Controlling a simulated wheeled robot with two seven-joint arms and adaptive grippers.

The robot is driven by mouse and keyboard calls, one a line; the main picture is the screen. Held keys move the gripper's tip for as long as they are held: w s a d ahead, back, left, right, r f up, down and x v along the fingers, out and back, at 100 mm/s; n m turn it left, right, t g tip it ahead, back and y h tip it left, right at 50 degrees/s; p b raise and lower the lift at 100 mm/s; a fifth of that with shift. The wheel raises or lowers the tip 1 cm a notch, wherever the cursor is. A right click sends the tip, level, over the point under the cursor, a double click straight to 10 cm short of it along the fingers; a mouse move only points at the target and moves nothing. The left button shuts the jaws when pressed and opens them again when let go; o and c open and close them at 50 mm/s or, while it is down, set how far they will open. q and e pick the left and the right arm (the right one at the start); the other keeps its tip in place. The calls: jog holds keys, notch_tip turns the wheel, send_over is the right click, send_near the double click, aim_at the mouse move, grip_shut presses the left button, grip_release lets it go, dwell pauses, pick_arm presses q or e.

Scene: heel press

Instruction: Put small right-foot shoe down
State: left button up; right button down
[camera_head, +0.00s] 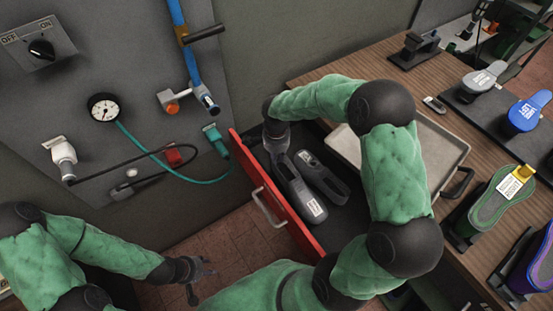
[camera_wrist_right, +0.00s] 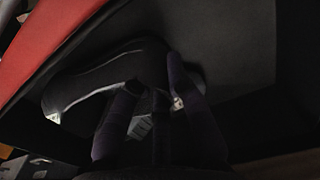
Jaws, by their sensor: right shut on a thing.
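Two dark grey shoe-shaped pieces with pale labels lie in the open red-fronted drawer (camera_head: 272,197). My right gripper (camera_head: 277,128) reaches down into the drawer and is shut on the upper end of the left piece, taken as the small right-foot shoe (camera_head: 312,208). In the right wrist view the fingers (camera_wrist_right: 152,108) are close around a dark shoe (camera_wrist_right: 95,78); the picture is too dark to show the exact contact. The second shoe (camera_head: 326,181) lies beside it on the right. My left gripper (camera_head: 199,282) is open and empty above the floor, left of the drawer.
A grey tray (camera_head: 440,142) sits on the wooden table (camera_head: 330,66) behind my right arm. Several shoe forms on stands line the table's right side. A wall panel with a gauge (camera_head: 103,108), hoses and a knob is at the left. The drawer's red front has a metal handle (camera_head: 265,208).

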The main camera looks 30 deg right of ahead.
jog(key=shift+f, duration=0.25)
jog(key=shift+f+b, duration=0.4)
jog(key=shift+f, duration=0.2)
jog(key=c, duration=1.2)
grip_release()
jog(key=shift+r, duration=0.2)
jog(key=shift+r+p, duration=0.3)
notch_tip(320, 180, up, 12)
jog(key=p, duration=0.4)
jog(key=shift+r, duration=0.15)
